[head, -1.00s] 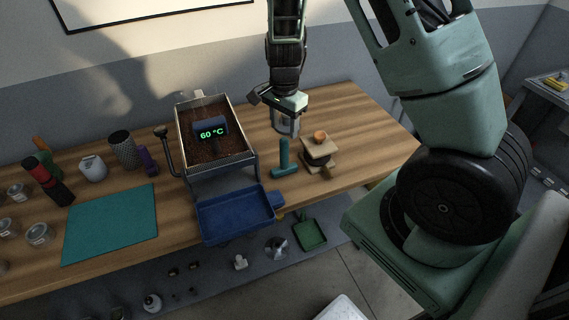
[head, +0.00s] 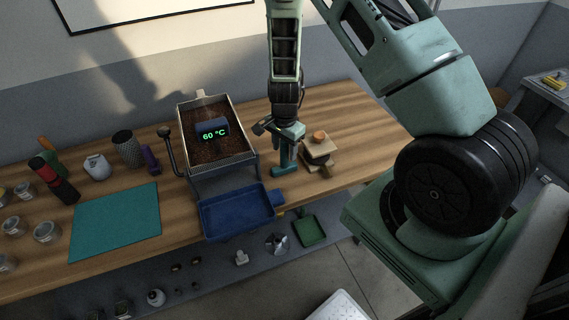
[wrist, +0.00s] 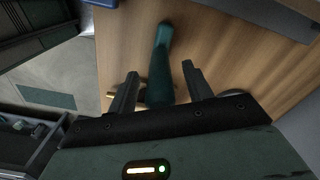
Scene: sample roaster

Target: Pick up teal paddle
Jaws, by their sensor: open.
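The teal paddle (head: 284,170) stands on the wooden table, right of the roaster. Its handle rises from a wider foot, and my gripper (head: 288,146) is over its upper part in the head view. In the wrist view, the paddle (wrist: 161,55) runs between the two open fingers of my gripper (wrist: 160,70). A gap shows on each side of it. The near end of the paddle is hidden by the gripper body.
The table (head: 352,122) is clear farther right.

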